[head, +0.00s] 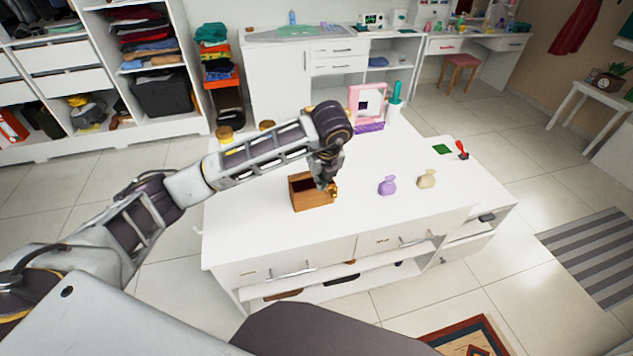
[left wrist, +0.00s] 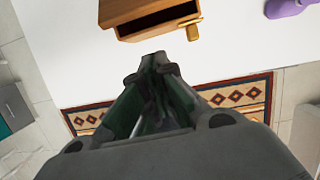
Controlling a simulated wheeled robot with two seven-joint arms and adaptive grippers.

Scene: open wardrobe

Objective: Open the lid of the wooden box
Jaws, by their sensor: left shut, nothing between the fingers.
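A small brown wooden box (head: 311,199) stands on the white island top, below and beside my left gripper in the head view. Its top shows a dark reddish area; I cannot tell surely whether this is an opening or the lid's face. A gold-coloured piece sits at its right corner. In the left wrist view the box (left wrist: 152,31) is cut off by the top edge, with a dark strip and the gold piece (left wrist: 191,23) at its right. My left gripper (left wrist: 156,62) is shut and empty, with its fingertips pointing toward the box. My right gripper is not in view.
A purple pouch (head: 387,186) and a beige pouch (head: 427,179) stand right of the box. A pink-framed item (head: 366,100) and a teal-topped bottle (head: 394,98) are at the island's back. The white island top (head: 260,238) is clear in front of the box.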

